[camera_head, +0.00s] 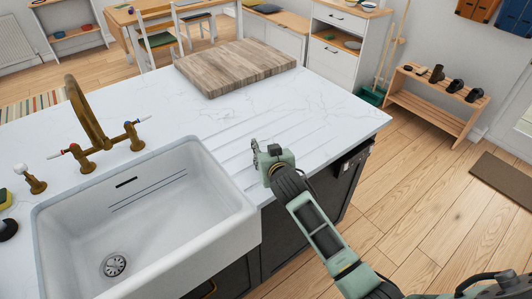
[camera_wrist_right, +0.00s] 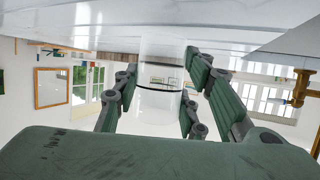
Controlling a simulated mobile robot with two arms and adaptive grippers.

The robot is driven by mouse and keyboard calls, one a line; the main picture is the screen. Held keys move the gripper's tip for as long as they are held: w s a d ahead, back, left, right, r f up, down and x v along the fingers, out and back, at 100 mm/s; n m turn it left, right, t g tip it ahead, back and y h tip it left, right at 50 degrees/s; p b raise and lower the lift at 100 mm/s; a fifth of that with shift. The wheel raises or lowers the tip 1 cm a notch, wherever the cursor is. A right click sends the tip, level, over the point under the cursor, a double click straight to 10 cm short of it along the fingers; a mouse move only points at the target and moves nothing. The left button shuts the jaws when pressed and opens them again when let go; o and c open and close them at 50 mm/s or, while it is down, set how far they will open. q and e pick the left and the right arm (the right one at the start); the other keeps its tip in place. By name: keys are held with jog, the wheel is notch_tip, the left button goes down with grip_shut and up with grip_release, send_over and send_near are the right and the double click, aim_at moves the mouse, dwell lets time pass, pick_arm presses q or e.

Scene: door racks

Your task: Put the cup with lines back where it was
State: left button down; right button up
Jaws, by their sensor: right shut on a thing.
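A clear cup with a dark line around it (camera_wrist_right: 161,104) shows between the fingers of my right gripper (camera_wrist_right: 158,82) in the right wrist view. The gripper is shut on it, with a finger on each side. In the head view my right gripper (camera_head: 262,153) is over the white counter (camera_head: 225,128), right of the sink, by the grooved drain area. The cup cannot be made out clearly there. The wrist picture is upside down, with the counter along its top, close to the cup. I cannot tell whether the cup touches it. My left gripper is not in view.
The white sink (camera_head: 240,215) is left of my right gripper, with a brass tap (camera_head: 90,120) behind it. A wooden board (camera_head: 235,66) lies at the counter's back. The counter between board and gripper is clear. A shoe rack (camera_head: 435,102) stands at the right.

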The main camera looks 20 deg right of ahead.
jog(key=shift+f, duration=0.85)
jog(key=o, duration=1.4)
jog(key=shift+c, duration=0.2)
jog(key=b+v, duration=0.1)
jog(key=v, duration=1.1)
jog(key=shift+r, duration=0.1)
